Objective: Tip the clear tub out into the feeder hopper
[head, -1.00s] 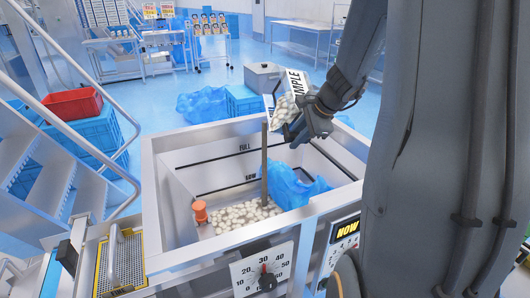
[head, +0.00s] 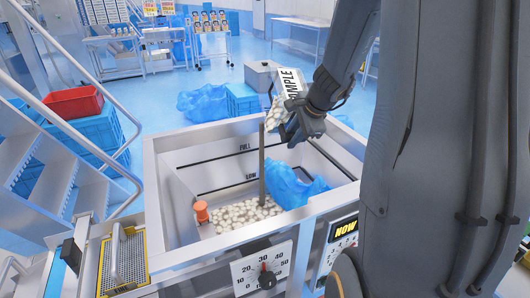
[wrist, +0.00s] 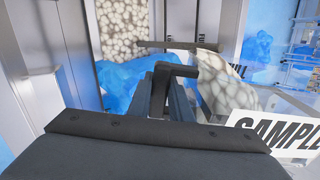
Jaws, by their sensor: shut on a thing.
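The clear tub (head: 277,112), with a white SAMPLE label and pale round snacks inside, is tilted above the hopper. It also shows in the wrist view (wrist: 228,85), with snacks against its clear wall. My gripper (head: 299,127) is shut on the tub; its dark fingers (wrist: 173,90) show in the wrist view. The feeder hopper (head: 175,160) is a grey open bin with FULL and LOW lines. Pale snacks (head: 240,215) lie on its floor, below the LOW line. I cannot tell whether any snacks are falling from the tub.
A crumpled blue bag (head: 295,187) lies in the hopper's right part. An upright dark post (head: 262,165) stands close to the tub. A dial (head: 264,272) is on the front; stair rails (head: 90,85) are at left.

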